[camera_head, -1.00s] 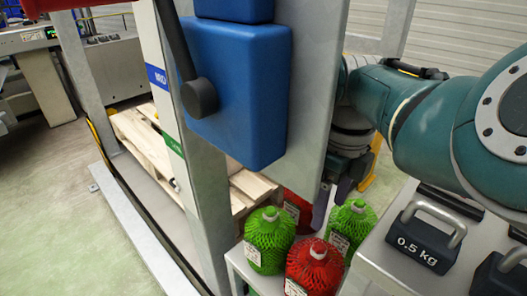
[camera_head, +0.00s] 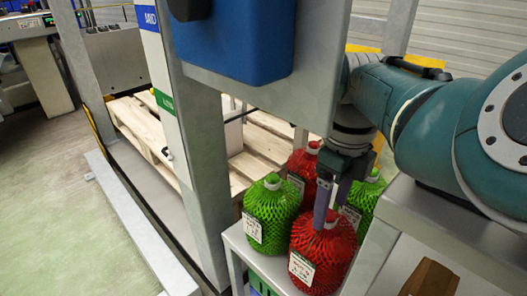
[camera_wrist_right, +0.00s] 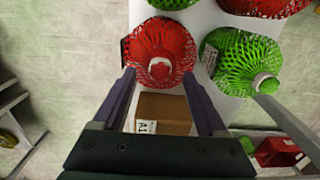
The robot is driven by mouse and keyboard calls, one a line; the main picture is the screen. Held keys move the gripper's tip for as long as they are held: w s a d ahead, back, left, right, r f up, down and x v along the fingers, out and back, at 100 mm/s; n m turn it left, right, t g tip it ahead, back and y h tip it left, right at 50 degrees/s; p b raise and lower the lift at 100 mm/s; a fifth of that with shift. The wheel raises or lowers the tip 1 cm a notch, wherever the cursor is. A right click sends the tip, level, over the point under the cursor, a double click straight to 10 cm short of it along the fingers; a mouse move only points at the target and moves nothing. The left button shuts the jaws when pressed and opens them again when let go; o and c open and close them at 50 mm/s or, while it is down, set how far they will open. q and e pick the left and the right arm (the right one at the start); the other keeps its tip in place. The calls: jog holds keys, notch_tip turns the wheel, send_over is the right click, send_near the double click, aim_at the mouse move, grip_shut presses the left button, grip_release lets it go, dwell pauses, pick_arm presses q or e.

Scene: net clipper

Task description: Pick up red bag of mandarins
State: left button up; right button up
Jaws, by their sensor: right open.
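A red net bag of mandarins (camera_head: 325,262) with a white label stands at the front of a light shelf. A second red bag (camera_head: 301,165) stands behind it. My right gripper (camera_head: 323,212) points down at the top of the front red bag. In the right wrist view its two fingers (camera_wrist_right: 159,78) are apart, and a red bag (camera_wrist_right: 160,45) lies just beyond and between the fingertips. I cannot tell whether they touch it. My left gripper is not in view.
Green net bags stand left (camera_head: 268,215) and right (camera_head: 366,193) of the front red bag. A metal post (camera_head: 205,160) and a blue box (camera_head: 235,40) stand to the left. A grey table (camera_head: 440,235) is at the right. A cardboard box (camera_wrist_right: 163,110) shows below the fingers.

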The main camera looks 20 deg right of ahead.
jog(key=shift+r, duration=0.1)
grip_shut()
dwell(0.4)
dwell(0.8)
